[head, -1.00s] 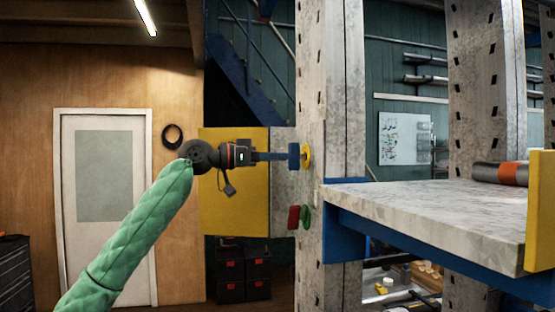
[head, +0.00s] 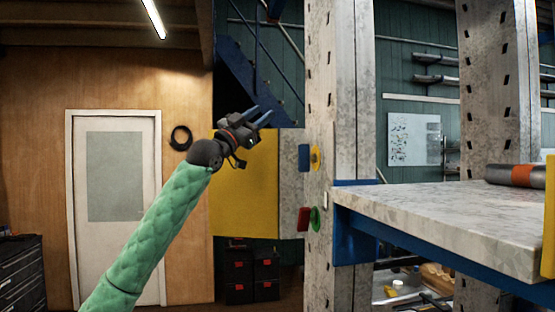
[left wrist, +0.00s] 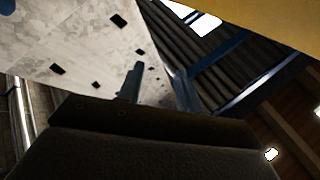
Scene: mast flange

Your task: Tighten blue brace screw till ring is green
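The blue brace screw (head: 304,157) shows as a blue block on the left side of the perforated grey post (head: 335,110). The ring (head: 315,158) beside it is yellow. Below, a red screw block (head: 303,219) sits beside a green ring (head: 315,220). My left gripper (head: 261,113) is up and left of the blue screw, clear of it, its fingers pointing up and right. In the left wrist view the two fingers (left wrist: 158,82) stand apart with nothing between them. A blue shape at that view's top left corner is too cut off to name. My right gripper is out of view.
A yellow panel (head: 243,185) stands behind my left arm, left of the post. A stone-topped shelf (head: 440,215) on a blue beam extends right from the post. A grey roll with an orange band (head: 520,176) lies on it.

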